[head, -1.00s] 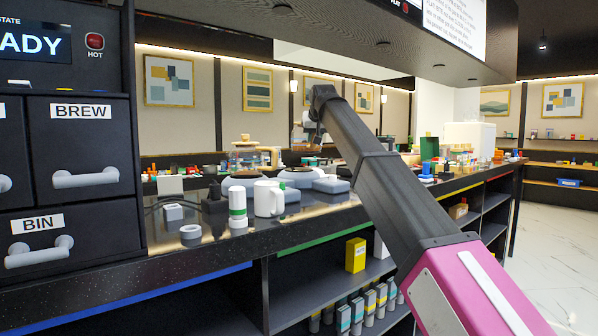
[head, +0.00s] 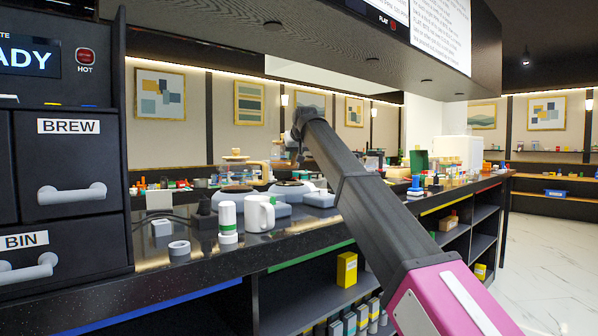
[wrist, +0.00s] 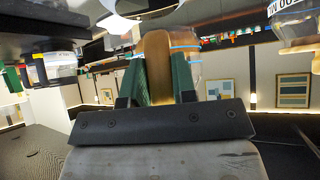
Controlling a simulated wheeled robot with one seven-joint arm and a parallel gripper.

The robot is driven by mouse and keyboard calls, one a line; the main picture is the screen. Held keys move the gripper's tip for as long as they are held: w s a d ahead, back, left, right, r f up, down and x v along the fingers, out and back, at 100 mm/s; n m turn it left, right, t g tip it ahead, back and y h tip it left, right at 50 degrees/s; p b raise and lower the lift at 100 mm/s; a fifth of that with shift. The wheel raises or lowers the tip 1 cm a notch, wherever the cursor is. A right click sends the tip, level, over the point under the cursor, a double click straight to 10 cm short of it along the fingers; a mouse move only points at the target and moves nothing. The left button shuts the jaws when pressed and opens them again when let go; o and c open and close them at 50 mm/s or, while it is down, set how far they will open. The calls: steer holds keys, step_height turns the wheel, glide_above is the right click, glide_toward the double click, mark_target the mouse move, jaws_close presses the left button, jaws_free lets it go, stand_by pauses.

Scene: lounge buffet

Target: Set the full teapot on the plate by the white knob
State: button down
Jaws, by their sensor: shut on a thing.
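My gripper (head: 297,140) is at the far end of my raised arm, above the back of the counter. In the wrist view its green-padded fingers (wrist: 165,82) are shut on a tan handle (wrist: 157,62). The held glass teapot (wrist: 190,68), with a pale blue band, shows behind it; its contents are unclear. In the head view another glass teapot (head: 236,172) stands at the left round plate (head: 235,190). A second round plate (head: 288,186) sits to its right, below my gripper. I cannot make out which knob is white.
A white mug (head: 260,213) and a green-banded white canister (head: 228,218) stand in front of the plates. A grey ring (head: 179,248) lies near the counter edge. A dark drawer cabinet (head: 65,165) is at left. An overhanging panel (head: 330,45) is above.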

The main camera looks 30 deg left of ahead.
steer(key=w+f, duration=0.3)
steer(key=f, duration=0.2)
steer(key=shift+d+f, duration=0.3)
steer(key=shift+d, duration=0.05)
steer(key=shift+f, duration=0.1)
steer(key=c, duration=0.9)
jaws_free()
steer(key=shift+f, duration=0.1)
steer(key=v, duration=1.2)
steer(key=shift+r, duration=0.25)
